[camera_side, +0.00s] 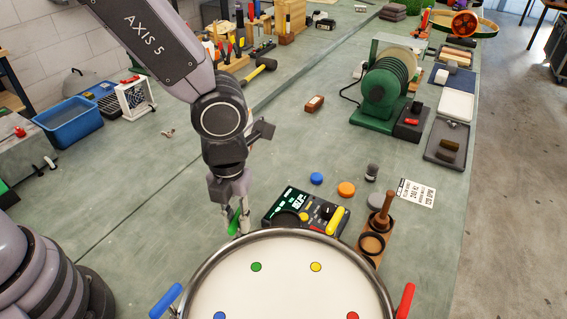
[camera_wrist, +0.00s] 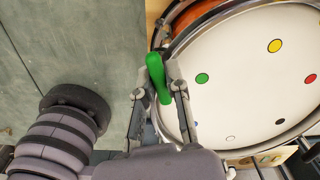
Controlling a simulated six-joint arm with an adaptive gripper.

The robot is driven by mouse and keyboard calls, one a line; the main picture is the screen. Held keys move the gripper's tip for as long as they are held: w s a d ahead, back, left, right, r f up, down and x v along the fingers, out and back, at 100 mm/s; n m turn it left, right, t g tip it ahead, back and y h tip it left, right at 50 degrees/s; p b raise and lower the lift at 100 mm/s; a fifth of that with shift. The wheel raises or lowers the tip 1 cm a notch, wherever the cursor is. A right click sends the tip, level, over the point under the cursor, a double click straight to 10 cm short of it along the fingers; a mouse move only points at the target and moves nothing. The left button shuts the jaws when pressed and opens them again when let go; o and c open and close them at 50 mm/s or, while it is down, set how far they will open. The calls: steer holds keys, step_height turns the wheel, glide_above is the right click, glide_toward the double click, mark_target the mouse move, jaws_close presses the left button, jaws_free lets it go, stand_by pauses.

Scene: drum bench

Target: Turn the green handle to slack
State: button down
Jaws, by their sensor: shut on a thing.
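The green handle (camera_wrist: 157,75) sits at the rim of a drum (camera_wrist: 240,90), beside the green dot on its white head. My gripper (camera_wrist: 158,92) is shut on the green handle, with one finger on each side of it in the wrist view. In the side view my gripper (camera_side: 236,222) reaches down to the drum's back left edge, and only part of the green handle (camera_side: 233,221) shows between the fingers. The drum (camera_side: 290,285) also shows there, with a blue handle (camera_side: 166,301), a red handle (camera_side: 405,300) and a yellow handle (camera_side: 336,220) around its rim.
A dark meter with a lit display (camera_side: 293,204) stands just behind the drum. A wooden holder (camera_side: 376,240) is to its right. Blue (camera_side: 316,178) and orange (camera_side: 346,189) discs lie behind. The bench left of my gripper is mostly clear.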

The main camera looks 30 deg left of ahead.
steer(key=n, duration=1.2)
steer(key=shift+n, duration=0.4)
steer(key=n, duration=1.2)
steer(key=shift+n, duration=0.3)
steer(key=n, duration=1.2)
steer(key=shift+n, duration=0.4)
steer(key=n, duration=1.1)
steer(key=shift+n, duration=0.4)
